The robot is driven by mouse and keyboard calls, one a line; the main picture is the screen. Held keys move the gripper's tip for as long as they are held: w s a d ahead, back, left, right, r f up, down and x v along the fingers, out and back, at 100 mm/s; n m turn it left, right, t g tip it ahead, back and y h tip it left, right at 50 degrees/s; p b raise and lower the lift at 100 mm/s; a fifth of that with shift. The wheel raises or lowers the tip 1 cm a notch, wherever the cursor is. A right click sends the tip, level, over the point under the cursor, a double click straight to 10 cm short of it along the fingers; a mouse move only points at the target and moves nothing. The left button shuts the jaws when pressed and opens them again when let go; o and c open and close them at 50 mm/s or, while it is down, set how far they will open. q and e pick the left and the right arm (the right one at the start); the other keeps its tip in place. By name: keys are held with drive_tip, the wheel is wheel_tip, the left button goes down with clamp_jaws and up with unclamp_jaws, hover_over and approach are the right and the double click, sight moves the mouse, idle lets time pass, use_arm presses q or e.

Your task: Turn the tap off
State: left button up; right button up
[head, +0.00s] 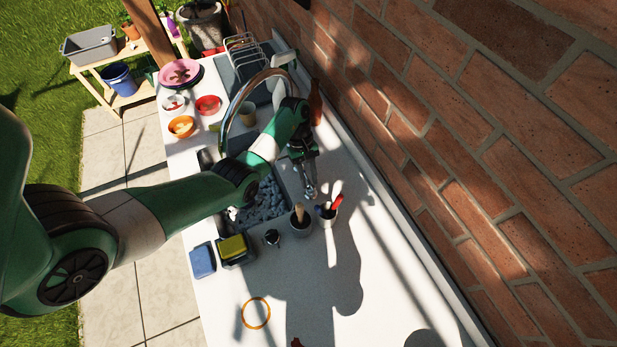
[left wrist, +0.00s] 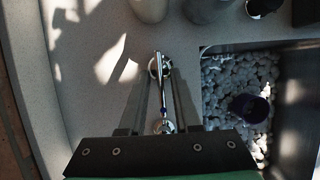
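The tap's curved chrome spout (head: 240,95) arches over the sink (head: 262,205) in the head view. In the left wrist view, a slim metal tap lever (left wrist: 161,92) stands at the sink's edge. My left gripper (head: 309,190) points down beside the sink in the head view. In the left wrist view its two fingers (left wrist: 162,75) are apart, one on each side of the lever; I cannot tell whether either touches it. My arm hides part of the tap and sink. I cannot see clearly whether water runs. My right gripper is not in view.
Two utensil pots (head: 300,221) stand close to my left gripper. A yellow-and-black sponge holder (head: 234,249) and a blue sponge (head: 202,260) are near the front edge. Bowls (head: 208,105) and a dish rack (head: 244,48) stand beyond. A dark purple object (left wrist: 248,107) lies on the sink's pebbles. The brick wall (head: 450,130) bounds the right.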

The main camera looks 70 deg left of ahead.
use_arm(q)
drive_tip(key=shift+o, duration=0.4)
drive_tip(key=shift+a+r, duration=0.15)
drive_tip(key=shift+r, duration=0.2)
drive_tip(key=p+v, duration=0.5)
drive_tip(key=v, duration=0.5)
drive_tip(key=shift+r+p, duration=0.35)
drive_tip(key=shift+r, duration=0.05)
drive_tip(key=shift+a, duration=0.15)
